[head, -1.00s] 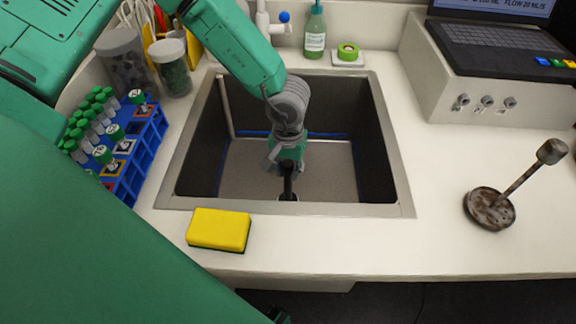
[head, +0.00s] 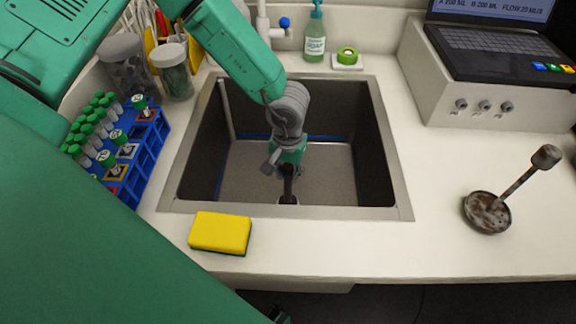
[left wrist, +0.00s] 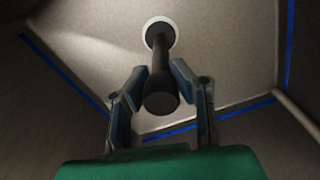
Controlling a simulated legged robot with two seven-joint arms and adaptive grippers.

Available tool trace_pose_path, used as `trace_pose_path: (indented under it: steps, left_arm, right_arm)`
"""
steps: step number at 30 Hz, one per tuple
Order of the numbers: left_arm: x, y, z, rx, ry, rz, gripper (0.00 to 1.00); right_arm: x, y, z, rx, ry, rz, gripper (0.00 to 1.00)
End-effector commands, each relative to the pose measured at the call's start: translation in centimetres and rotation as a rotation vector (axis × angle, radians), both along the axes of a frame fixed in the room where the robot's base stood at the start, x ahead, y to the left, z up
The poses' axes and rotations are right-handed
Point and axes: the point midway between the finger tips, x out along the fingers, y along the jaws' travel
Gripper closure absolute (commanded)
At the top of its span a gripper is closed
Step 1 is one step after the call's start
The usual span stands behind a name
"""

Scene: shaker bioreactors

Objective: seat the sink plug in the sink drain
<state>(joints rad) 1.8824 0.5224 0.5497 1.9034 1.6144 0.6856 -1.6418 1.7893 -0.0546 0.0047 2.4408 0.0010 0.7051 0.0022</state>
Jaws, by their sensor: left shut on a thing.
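The sink plug (head: 288,184) is black, with a long stem and a round knob. It stands roughly upright inside the sink (head: 391,150). My left gripper (head: 281,167) reaches down into the sink and is shut on the plug's stem. In the left wrist view, the plug (left wrist: 160,75) runs between the fingers of my left gripper (left wrist: 155,78), knob toward the camera. Its far end overlaps the pale ring of the drain (left wrist: 160,20). The plug hides most of the drain, so I cannot tell whether it is seated or just above. My right gripper is not seen.
A yellow sponge (head: 220,232) lies by the sink's front edge. A blue tube rack (head: 145,155) and jars (head: 173,70) stand left. A rusty long-handled disc (head: 487,212) is on the right counter. A soap bottle (head: 315,40) and tap (head: 263,25) are behind the sink.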

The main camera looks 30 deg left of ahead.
Motion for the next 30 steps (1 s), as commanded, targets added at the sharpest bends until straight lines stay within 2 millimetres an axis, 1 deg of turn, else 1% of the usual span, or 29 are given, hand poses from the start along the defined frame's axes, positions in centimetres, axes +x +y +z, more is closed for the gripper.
trace_pose_path:
  steps: [29, 30]
  left_arm:
    - [0.0, 0.0, -1.1, 0.000, 0.000, 0.001, 1.00]
    - [0.0, 0.0, -1.1, 0.000, 0.000, 0.001, 0.70]
  right_arm:
    - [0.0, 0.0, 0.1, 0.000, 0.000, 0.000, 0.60]
    - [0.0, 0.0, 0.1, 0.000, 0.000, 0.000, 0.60]
